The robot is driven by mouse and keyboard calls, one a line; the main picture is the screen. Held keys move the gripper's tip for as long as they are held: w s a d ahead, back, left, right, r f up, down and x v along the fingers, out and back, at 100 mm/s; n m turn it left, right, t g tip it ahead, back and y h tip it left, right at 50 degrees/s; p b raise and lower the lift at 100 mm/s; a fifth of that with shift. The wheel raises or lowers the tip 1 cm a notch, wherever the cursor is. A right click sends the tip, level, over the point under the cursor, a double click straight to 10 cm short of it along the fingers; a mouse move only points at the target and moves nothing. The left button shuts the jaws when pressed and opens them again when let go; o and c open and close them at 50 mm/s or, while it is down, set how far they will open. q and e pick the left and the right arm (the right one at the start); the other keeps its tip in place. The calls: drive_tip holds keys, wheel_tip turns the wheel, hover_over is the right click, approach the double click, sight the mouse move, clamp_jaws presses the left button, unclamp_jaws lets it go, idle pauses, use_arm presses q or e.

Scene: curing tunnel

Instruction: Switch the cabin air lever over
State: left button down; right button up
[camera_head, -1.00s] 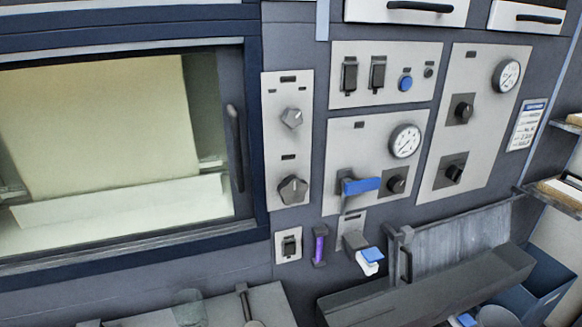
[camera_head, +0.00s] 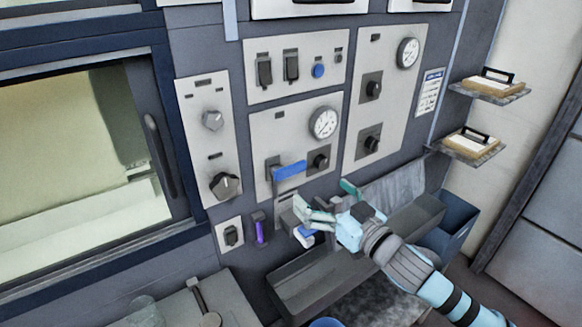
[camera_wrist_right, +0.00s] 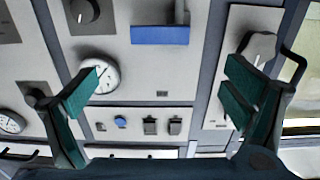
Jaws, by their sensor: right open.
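A blue-handled lever (camera_head: 289,170) sticks out sideways from the wall panel, below a round gauge, with its handle pointing right. The lettering is too small to read. The blue handle also shows near the top of the right wrist view (camera_wrist_right: 160,34). My right gripper (camera_head: 324,200) is open and empty, just below and to the right of that handle, apart from it. In the right wrist view its green-padded fingers (camera_wrist_right: 160,92) are spread wide. A smaller blue and white lever (camera_head: 304,237) sits lower, partly hidden by the gripper. My left gripper is out of view.
A black knob (camera_head: 318,160) and a gauge (camera_head: 324,122) sit close to the blue handle. A purple handle (camera_head: 260,229) is lower left. A grey trough (camera_head: 300,287) juts out below. Shelves (camera_head: 470,152) with blocks stand at right.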

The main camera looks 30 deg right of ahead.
sight(292, 170)
drive_tip(key=w, duration=0.4)
drive_tip(key=w+a, duration=0.1)
drive_tip(key=w, duration=0.3)
drive_tip(key=w+a, duration=0.1)
drive_tip(key=w, duration=0.3)
drive_tip(key=shift+w+f+b, duration=0.15)
drive_tip(key=shift+w+b, duration=0.05)
drive_tip(key=shift+b, duration=0.2)
drive_tip(key=shift+d, duration=0.2)
drive_tip(key=c, duration=1.7)
